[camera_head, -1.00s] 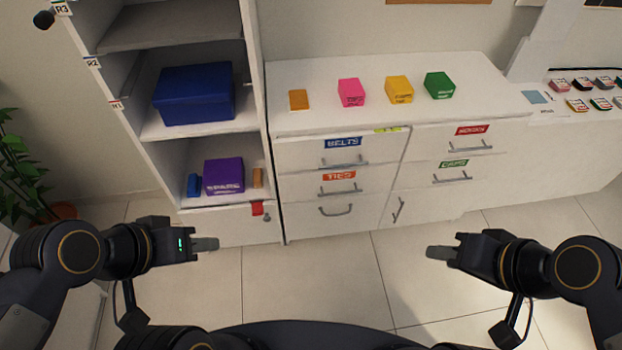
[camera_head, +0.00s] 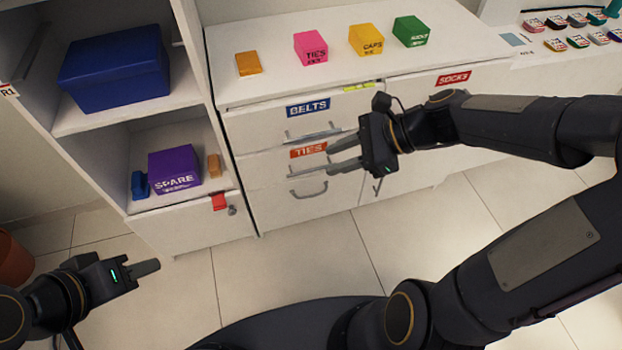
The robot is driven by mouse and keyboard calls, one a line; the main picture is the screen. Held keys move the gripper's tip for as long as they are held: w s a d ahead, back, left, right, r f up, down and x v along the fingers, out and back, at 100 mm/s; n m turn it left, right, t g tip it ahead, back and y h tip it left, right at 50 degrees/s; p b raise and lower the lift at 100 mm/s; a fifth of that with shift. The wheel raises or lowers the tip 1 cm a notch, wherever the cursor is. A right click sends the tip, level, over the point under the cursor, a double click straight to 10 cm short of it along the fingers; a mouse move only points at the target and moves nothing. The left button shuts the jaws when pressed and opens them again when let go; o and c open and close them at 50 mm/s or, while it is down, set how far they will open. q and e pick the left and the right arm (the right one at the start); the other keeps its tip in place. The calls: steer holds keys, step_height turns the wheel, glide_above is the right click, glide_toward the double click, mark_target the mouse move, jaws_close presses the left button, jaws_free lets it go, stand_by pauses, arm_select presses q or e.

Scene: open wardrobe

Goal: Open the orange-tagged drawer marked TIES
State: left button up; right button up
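The TIES drawer (camera_head: 270,168) is the middle white drawer front in the left column of the cabinet and looks shut. It carries an orange TIES tag (camera_head: 308,150) and a grey bar handle (camera_head: 306,168). My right gripper (camera_head: 331,158) is in front of this drawer, at the right end of the handle. Its two fingers are apart, pointing left, and nothing shows held between them. I cannot tell whether a finger touches the handle. My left gripper (camera_head: 157,266) is low at the left, far from the drawer; its fingers overlap in this view.
The BELTS drawer (camera_head: 265,130) is directly above, with its own bar handle. Coloured boxes stand on the cabinet top (camera_head: 280,88). A shelf unit with a purple SPARE box (camera_head: 174,168) adjoins at left. The floor in front is clear.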

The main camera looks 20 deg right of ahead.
steer(key=w+d+f+m+t+y+b, duration=0.1)
steer(key=w+f+m+t+b, duration=0.1)
steer(key=w+f+m+b, duration=0.6)
steer(key=w+d+f+m+t+y+b, duration=0.1)
steer(key=w+d+f+m+y+b, duration=0.15)
steer(key=f+m, duration=0.6)
steer(key=m+t+h+b, duration=0.2)
steer(key=m+t+b, duration=0.2)
steer(key=m, duration=0.5)
glide_toward(313, 169)
steer(key=w+a+f, duration=0.1)
steer(key=a, duration=0.1)
steer(key=shift+t, duration=0.3)
steer(key=b+x, duration=0.2)
steer(key=x, duration=0.5)
steer(key=shift+w+a+f, duration=0.1)
steer(key=shift+w+f, duration=0.1)
steer(key=shift+w, duration=0.2)
jaws_close()
